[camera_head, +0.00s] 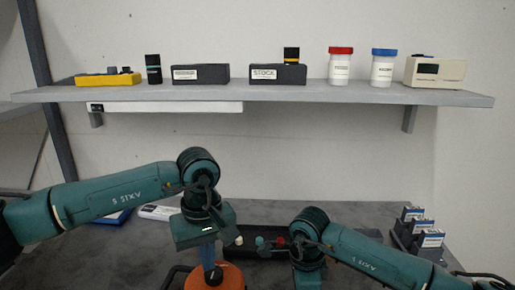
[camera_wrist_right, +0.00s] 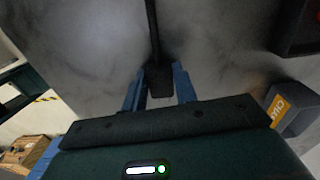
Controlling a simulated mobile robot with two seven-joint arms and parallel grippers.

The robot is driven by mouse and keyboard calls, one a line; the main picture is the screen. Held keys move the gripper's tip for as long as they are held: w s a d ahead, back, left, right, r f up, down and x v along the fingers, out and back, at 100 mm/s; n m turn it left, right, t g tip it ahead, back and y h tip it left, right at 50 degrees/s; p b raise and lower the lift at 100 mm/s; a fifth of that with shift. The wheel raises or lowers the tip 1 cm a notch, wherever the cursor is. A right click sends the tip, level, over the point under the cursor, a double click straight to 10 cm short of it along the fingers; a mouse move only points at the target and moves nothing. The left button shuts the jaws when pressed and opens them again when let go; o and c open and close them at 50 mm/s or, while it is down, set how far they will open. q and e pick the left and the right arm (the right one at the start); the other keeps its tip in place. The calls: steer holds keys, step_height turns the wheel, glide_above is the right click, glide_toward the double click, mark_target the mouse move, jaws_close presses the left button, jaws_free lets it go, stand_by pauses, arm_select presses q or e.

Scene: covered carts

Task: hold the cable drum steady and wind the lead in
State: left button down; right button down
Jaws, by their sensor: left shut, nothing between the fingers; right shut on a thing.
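The orange cable drum (camera_head: 228,277) stands at the bottom middle of the head view, cut off by the lower edge, with a dark curved bar at its left. My left gripper (camera_head: 208,268) points down over it, its blue fingers shut and empty. The fingertips are at the drum's top; I cannot tell whether they press on it. In the right wrist view, my right gripper (camera_wrist_right: 158,88) is shut on a dark block (camera_wrist_right: 158,78). A thin dark lead or rod (camera_wrist_right: 153,30) runs up from this block. In the head view, my right arm hides its own fingers.
Behind the arms lies a dark panel with coloured knobs (camera_head: 260,241). Small labelled boxes (camera_head: 412,213) stand at the right. A white-and-blue item (camera_head: 155,212) lies back left. A grey shelf (camera_head: 340,93) with bins and jars spans the wall above. Bare grey bench shows front left.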

steer(key=c, duration=1)
jaws_free()
steer(key=shift+r, duration=0.1)
